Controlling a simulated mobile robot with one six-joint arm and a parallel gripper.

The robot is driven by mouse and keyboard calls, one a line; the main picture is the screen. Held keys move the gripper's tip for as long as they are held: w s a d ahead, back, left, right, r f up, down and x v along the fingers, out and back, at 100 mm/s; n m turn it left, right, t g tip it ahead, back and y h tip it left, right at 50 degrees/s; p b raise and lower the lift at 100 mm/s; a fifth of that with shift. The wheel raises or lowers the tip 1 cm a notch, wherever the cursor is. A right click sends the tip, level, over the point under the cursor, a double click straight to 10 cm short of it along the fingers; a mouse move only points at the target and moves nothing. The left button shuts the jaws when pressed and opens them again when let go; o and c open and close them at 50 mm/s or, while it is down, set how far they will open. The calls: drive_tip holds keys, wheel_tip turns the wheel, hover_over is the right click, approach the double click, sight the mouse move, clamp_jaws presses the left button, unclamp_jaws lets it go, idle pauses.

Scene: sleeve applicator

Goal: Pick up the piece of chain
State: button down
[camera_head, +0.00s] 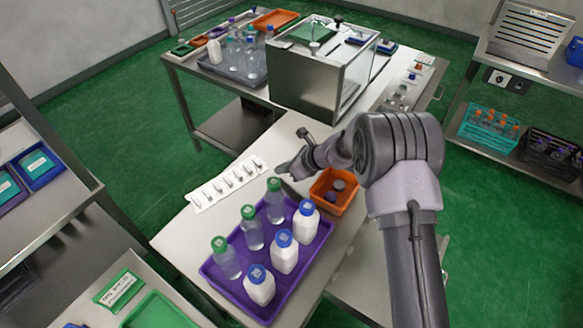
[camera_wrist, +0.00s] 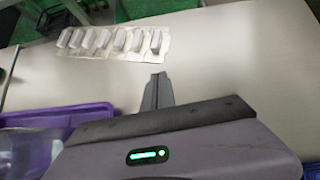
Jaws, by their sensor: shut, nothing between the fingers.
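I cannot make out a piece of chain in either view. My gripper (camera_head: 284,168) is shut and empty above the table (camera_head: 185,236), between a white strip (camera_head: 228,183) and an orange bin (camera_head: 351,205). In the wrist view its closed fingertips (camera_wrist: 157,78) point toward the strip, which lies flat beyond them (camera_wrist: 113,42). The strip carries a row of several small pieces, too small to identify. The orange bin holds dark round items, and my arm stands close beside it.
A purple tray (camera_head: 215,272) with several green-capped clear bottles and blue-capped white bottles stands in front of my gripper. Its edge also shows in the wrist view (camera_wrist: 75,113). A glass-sided metal box (camera_head: 300,85) stands behind. Bare table lies right of the strip in the wrist view.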

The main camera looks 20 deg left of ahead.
sight(258, 163)
drive_tip(key=a, duration=0.2)
drive_tip(key=a+f, duration=0.1)
drive_tip(key=a, duration=0.1)
drive_tip(key=shift+w+b, duration=0.3)
drive_tip(key=shift+w, duration=0.1)
drive_tip(key=shift+w+a+r, duration=0.1)
drive_tip(key=shift+a, duration=0.3)
drive_tip(key=shift+w+a, duration=0.15)
drive_tip(key=shift+a, duration=0.6)
drive_tip(key=shift+w+a, duration=0.1)
drive_tip(key=shift+a, duration=0.65)
drive_tip(key=shift+d, duration=0.1)
